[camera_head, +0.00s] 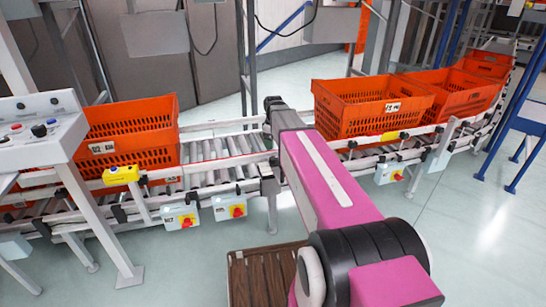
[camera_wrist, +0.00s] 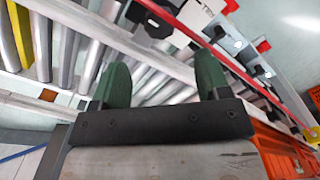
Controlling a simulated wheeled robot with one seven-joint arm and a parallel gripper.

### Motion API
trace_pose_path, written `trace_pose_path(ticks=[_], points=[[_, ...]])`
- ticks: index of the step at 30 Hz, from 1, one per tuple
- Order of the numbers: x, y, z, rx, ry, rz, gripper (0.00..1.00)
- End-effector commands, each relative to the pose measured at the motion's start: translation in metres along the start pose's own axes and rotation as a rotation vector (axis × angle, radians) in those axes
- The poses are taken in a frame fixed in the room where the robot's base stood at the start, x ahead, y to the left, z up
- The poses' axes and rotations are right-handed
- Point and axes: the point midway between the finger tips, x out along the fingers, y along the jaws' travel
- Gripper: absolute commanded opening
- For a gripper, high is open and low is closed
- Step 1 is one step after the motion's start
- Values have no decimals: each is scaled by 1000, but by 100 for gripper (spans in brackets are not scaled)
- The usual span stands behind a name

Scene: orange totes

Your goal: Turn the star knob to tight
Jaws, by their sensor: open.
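My gripper (camera_wrist: 160,62) is open and empty, its two green fingers spread apart above a conveyor rail in the wrist view. A black angular part (camera_wrist: 151,20), possibly the star knob, is on the rail beyond the fingertips, apart from them. Its shape is too blurred to be sure, and I cannot read how tight it is. Another small dark part (camera_wrist: 221,33) lies to its right. In the head view my pink arm reaches to the conveyor, and the gripper's fingers cannot be made out. Small black fittings (camera_head: 274,161) show on the near rail there.
Orange totes stand on the roller conveyor (camera_head: 215,150) at left (camera_head: 125,120) and right (camera_head: 370,108). Control boxes with red knobs (camera_head: 238,211) hang below the rail. A control panel (camera_head: 40,125) stands far left.

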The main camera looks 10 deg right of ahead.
Motion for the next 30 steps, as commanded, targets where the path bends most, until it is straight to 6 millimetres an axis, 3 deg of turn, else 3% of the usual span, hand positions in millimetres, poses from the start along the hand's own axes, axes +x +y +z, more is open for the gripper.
trace_pose_path(ticks=[9, 15, 29, 30], points=[[52, 0, 0, 1, -1, -2, 70], [76, 0, 0, 1, -1, -1, 70], [87, 0, 0, 1, 0, 0, 70], [87, 0, 0, 1, 0, 0, 66]])
